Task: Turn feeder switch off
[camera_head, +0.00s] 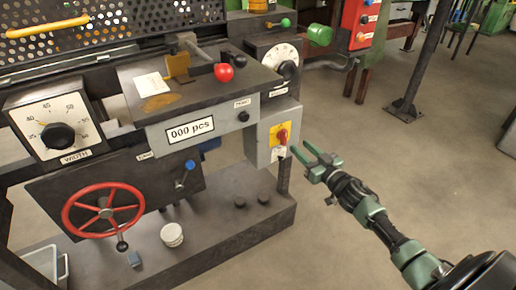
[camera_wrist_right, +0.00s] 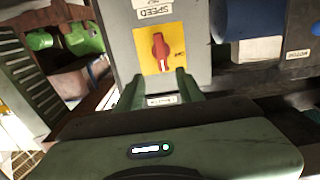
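The feeder switch is a red rotary knob (camera_head: 282,135) on a yellow plate, on the front of a grey box (camera_head: 262,150) at the right end of the machine. In the right wrist view the red knob (camera_wrist_right: 160,51) shows upright on its yellow plate, straight ahead of the fingers. My right gripper (camera_head: 300,147) is just to the right of the switch box in the head view. Its two green fingers are apart with nothing between them, and they look clear of the knob. The wrist view shows the fingers (camera_wrist_right: 156,88) below the knob. My left gripper is not in view.
A red ball-topped lever (camera_head: 223,72), a speed dial (camera_head: 287,68) and a red handwheel (camera_head: 104,211) are on the machine. A white cup (camera_head: 172,235) stands on the low ledge. A red box (camera_head: 361,22) is behind. The floor to the right is open, with a post (camera_head: 424,65).

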